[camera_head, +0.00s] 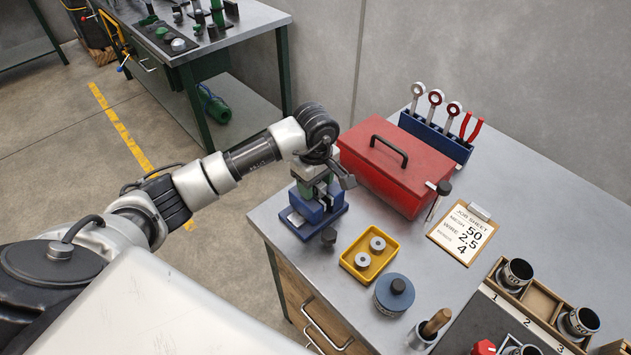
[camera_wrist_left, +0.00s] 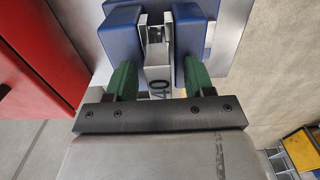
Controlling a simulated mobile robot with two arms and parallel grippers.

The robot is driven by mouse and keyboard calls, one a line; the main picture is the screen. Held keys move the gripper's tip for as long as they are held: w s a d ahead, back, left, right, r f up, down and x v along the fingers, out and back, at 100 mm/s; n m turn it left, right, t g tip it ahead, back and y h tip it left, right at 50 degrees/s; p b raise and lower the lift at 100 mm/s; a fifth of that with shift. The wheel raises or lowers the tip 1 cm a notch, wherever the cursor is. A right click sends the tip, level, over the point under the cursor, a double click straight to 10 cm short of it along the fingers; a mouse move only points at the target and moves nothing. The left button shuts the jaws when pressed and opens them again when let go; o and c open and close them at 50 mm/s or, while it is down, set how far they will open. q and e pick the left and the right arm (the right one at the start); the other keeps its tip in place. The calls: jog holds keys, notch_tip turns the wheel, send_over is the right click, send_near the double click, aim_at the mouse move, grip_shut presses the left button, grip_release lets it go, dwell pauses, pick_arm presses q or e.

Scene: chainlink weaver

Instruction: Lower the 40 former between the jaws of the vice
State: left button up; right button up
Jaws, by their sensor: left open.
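The blue vice (camera_head: 317,209) stands on the bench's near left corner, partly covered by my left arm. In the left wrist view its two blue jaws (camera_wrist_left: 192,28) stand either side of a grey metal former (camera_wrist_left: 158,74) marked 40. The former sits between the jaws; how deep it sits I cannot tell. My left gripper (camera_head: 318,180) is over the vice. Its green-padded fingers (camera_wrist_left: 160,80) are open, one on each side of the former, with visible gaps. In the head view the former is not clearly distinguishable. My right gripper is out of view.
A red toolbox (camera_head: 385,180) stands close behind the vice. A job sheet (camera_head: 463,233) and a wooden rack (camera_head: 540,300) are further right.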

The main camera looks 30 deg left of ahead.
pick_arm(q)
notch_tip(320, 180, up, 10)
jog(key=shift+f+b, duration=0.25)
jog(key=shift+b, duration=0.95)
jog(key=shift+r, duration=0.65)
